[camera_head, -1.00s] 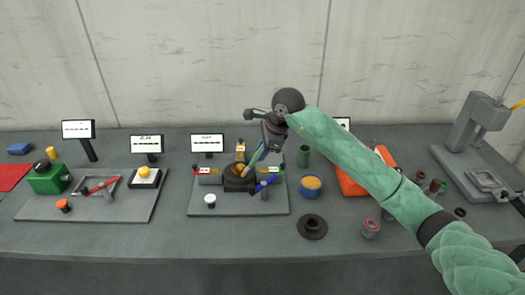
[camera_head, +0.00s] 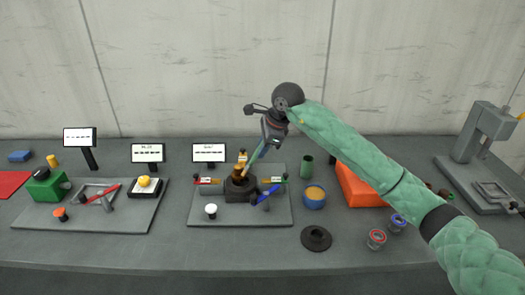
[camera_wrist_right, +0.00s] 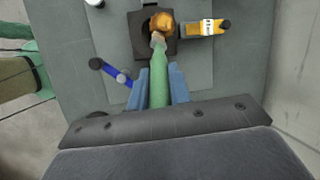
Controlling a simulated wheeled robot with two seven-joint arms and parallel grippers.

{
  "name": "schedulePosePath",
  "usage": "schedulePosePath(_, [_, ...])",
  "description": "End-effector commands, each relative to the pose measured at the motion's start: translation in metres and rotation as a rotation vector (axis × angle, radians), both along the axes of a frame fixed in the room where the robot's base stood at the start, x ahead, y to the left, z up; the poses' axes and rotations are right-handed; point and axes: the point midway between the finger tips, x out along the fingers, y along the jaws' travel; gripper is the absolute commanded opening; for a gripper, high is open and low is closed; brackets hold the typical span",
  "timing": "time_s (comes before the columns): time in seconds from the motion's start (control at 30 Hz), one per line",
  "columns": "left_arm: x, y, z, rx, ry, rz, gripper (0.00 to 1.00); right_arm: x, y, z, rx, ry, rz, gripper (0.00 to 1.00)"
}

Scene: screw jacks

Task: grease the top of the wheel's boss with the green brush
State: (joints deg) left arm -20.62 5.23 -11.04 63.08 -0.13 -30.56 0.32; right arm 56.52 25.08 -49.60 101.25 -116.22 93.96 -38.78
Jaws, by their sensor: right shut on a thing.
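My right gripper (camera_head: 268,141) is shut on the green brush (camera_wrist_right: 159,82), with a finger on each side of the handle in the right wrist view. The brush slants down to the left in the head view, its pale bristle end (camera_wrist_right: 158,42) at the brass-coloured part (camera_wrist_right: 163,22) on top of the dark jack body (camera_head: 239,190). The bristles overlap the brass part's edge in the right wrist view; I cannot tell whether they touch. The wheel and its boss are too small to tell apart from the brass part. My left gripper is not in view.
The jack stands on a grey board (camera_head: 210,219) with a blue-handled tool (camera_head: 267,192) and a white-topped knob (camera_head: 211,210) nearby. To the right are a blue tub (camera_head: 314,198), a green cup (camera_head: 306,166), a black ring (camera_head: 316,238) and an orange box (camera_head: 358,187).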

Motion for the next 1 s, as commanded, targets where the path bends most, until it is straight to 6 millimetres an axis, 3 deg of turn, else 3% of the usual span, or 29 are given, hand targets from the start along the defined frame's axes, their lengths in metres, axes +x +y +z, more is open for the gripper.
schedulePosePath(0.6, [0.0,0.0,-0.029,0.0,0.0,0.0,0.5,-0.031,-0.006,-0.021,0.001,-0.001,0.0,0.0])
schedulePosePath(1.0, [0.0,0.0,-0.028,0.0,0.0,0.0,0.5,-0.033,-0.007,-0.02,0.0,0.0,0.0,0.0])
